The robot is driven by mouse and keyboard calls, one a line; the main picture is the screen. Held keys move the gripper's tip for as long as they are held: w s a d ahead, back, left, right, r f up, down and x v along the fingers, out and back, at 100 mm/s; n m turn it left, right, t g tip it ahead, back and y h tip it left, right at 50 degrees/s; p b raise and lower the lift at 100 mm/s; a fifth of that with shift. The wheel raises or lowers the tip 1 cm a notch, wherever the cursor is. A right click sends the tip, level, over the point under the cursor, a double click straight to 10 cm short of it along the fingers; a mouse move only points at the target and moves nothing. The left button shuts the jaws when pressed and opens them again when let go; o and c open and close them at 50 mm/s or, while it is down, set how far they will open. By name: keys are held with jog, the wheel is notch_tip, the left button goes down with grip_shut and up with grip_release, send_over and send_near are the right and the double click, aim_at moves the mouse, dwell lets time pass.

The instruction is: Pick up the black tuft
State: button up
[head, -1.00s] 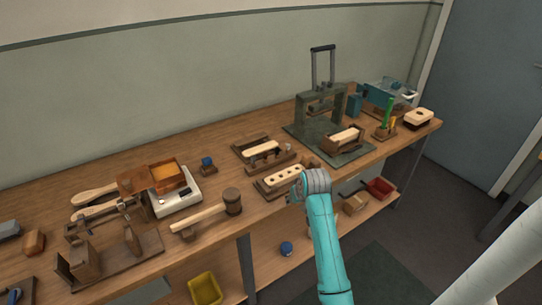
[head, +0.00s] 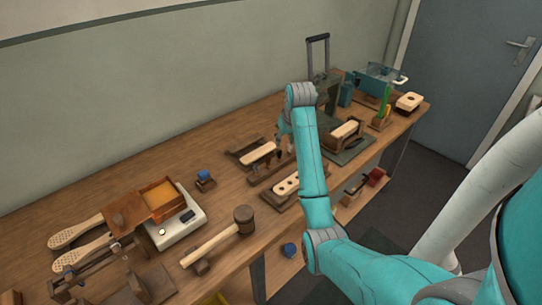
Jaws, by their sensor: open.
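A dark wooden tuft rack (head: 256,181) stands mid-bench, with several small upright tufts on it. They are too small and partly covered by my arm, so I cannot tell which one is black. My gripper (head: 281,143) hangs under my wrist, just above the right part of the rack. Its fingers are tiny and partly hidden behind my arm, but they look open and empty.
A pale block in a dark tray (head: 240,156) lies behind the rack, and a drilled block (head: 285,187) lies in front. A green press (head: 328,97) stands to the right. A mallet (head: 243,215) and a white scale (head: 186,228) are to the left.

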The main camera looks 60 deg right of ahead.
aim_at(280, 151)
jog(key=shift+x, duration=5.2)
jog(key=shift+w+a, duration=0.1)
jog(key=shift+w, duration=0.05)
grip_shut()
